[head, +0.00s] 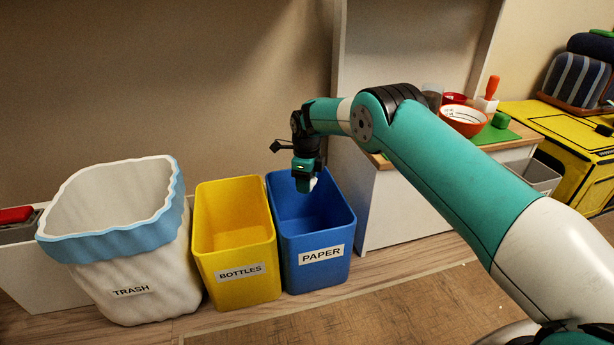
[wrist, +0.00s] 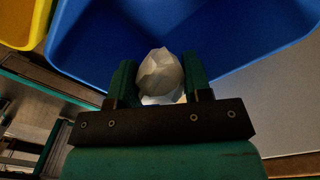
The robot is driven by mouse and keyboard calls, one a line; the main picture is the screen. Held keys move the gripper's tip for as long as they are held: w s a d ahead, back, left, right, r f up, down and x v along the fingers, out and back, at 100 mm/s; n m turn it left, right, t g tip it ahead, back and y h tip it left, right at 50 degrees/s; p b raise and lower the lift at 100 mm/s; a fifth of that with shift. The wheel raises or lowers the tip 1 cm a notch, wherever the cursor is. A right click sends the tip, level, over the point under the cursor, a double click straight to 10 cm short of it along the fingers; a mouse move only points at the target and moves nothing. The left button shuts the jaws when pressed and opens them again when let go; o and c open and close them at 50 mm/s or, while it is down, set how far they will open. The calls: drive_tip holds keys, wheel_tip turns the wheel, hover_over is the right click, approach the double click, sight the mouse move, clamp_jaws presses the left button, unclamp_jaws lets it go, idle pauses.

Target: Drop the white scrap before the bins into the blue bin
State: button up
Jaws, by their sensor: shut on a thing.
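The white scrap (wrist: 160,75) is a crumpled pale lump between the fingers of my gripper (wrist: 160,84) in the wrist view. My gripper (head: 305,182) is shut on it. In the head view a small bit of the white scrap (head: 313,183) shows beside the fingers. The blue bin (head: 318,270), labelled PAPER, stands upright on the floor, with an open top. My gripper hangs over the blue bin's opening, near its rim. The blue bin (wrist: 240,58) fills the upper part of the wrist view. The bin's bottom is hidden.
The yellow bin (head: 240,285), labelled BOTTLES, stands left of the blue bin. A white bin with a blue rim (head: 135,290), labelled TRASH, stands further left. A white cabinet (head: 395,215) stands right of the blue bin. The wooden floor in front is clear.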

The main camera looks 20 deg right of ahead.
wheel_tip(320, 180, down, 23)
drive_tip(key=b, duration=1.5)
drive_tip(key=shift+f+b, duration=0.5)
drive_tip(key=shift+f, duration=0.6)
drive_tip(key=shift+f, duration=0.35)
drive_tip(key=shift+f, duration=0.25)
drive_tip(key=o, duration=0.9)
drive_tip(key=shift+o, duration=0.2)
drive_tip(key=shift+r, duration=0.1)
wheel_tip(320, 180, up, 17)
drive_tip(key=p, duration=1.1)
drive_tip(key=shift+w+r, duration=0.15)
drive_tip(key=shift+w, duration=0.05)
drive_tip(key=shift+d, duration=0.1)
